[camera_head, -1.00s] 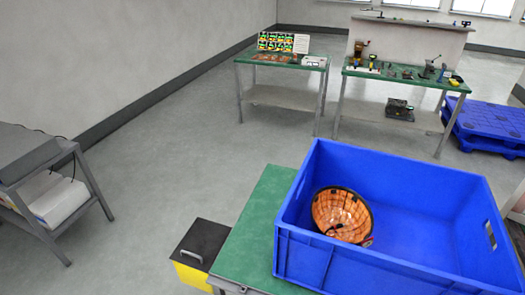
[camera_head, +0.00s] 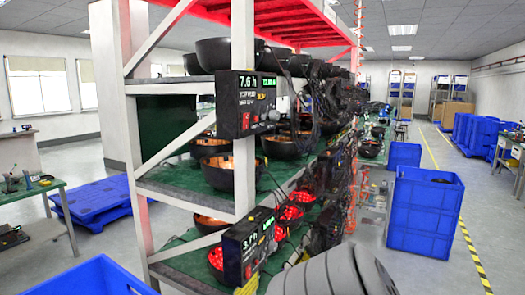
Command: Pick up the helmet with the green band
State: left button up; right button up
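Several dark bowl-shaped helmets sit on a white-framed rack (camera_head: 130,100). On its top shelf is a black helmet (camera_head: 228,54) with others behind it. On the middle shelf are a helmet with an orange-lit inside (camera_head: 228,172) and another behind it (camera_head: 288,144). Red-glowing helmets (camera_head: 292,206) show on the lower shelf, partly hidden by a controller. I cannot make out a green band on any of them. Neither gripper is in view.
Controllers reading 7.6 h (camera_head: 248,104) and about 3.1 h (camera_head: 248,246) hang on the rack front, with dark cables beside them. A blue crate (camera_head: 92,278) is at the lower left. Stacked blue crates (camera_head: 424,212) stand right of the rack. The aisle floor (camera_head: 480,200) is clear.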

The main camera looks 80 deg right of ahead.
aim_at(279, 147)
jog(key=z, duration=2.7)
